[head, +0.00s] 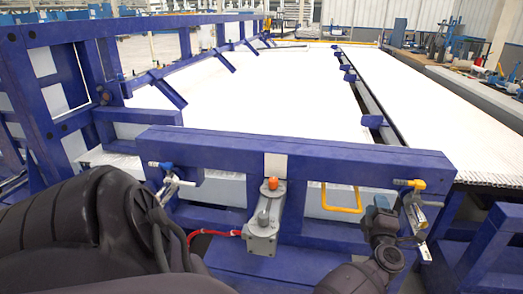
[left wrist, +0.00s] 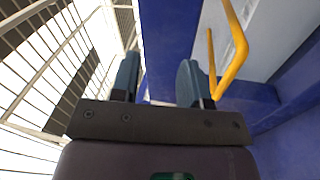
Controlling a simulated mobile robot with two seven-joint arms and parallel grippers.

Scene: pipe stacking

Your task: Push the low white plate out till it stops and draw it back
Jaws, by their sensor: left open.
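The low white plate (head: 318,205) shows under the blue front beam, with a yellow handle (head: 341,208) on its front. In the left wrist view the handle (left wrist: 228,55) stands out from a pale panel (left wrist: 275,35), right of the fingers. My left gripper (head: 379,203) is in front of the beam, right of the handle and apart from it in the head view. Its two dark fingers (left wrist: 158,85) are spread, with nothing seen between them but the blue beam behind. My right gripper is in neither view.
The blue front beam (head: 310,163) crosses above the plate. A grey cylinder (head: 264,228) with an orange knob stands left of the handle. Valve-like fittings sit at the left (head: 170,180) and right (head: 414,200) of the beam. White beds (head: 270,98) stretch away behind.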

